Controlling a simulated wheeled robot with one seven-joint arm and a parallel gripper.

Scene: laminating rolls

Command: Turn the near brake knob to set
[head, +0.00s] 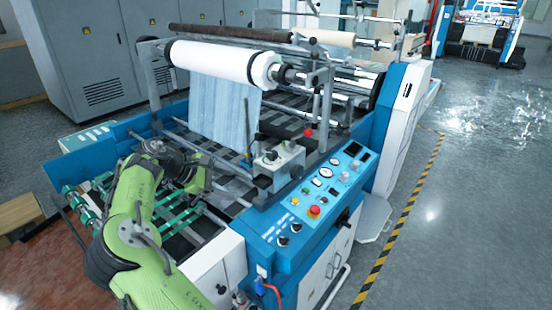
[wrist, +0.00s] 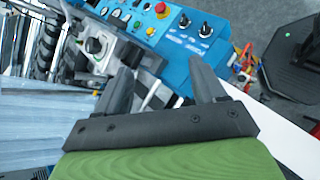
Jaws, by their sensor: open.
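Two black knobs with pale pointers sit at the near end of the blue control panel. The nearer one (head: 283,241) also shows in the wrist view (wrist: 205,30), and the other (head: 296,227) sits beside it, towards the red button. The small labels by them are unreadable, so I cannot confirm which is the brake knob or its setting. My gripper (wrist: 164,62) is open and empty, its two dark fingers apart. In the wrist view both knobs lie beyond the fingertips, up and to the right. In the head view my arm is left of the panel, over the rollers.
A red emergency button (head: 313,211) and several other controls share the panel. A grey box with a black knob (wrist: 94,45) stands left of the panel. A white film roll (head: 222,62) hangs above the machine. The floor beyond the yellow-black line (head: 398,225) is clear.

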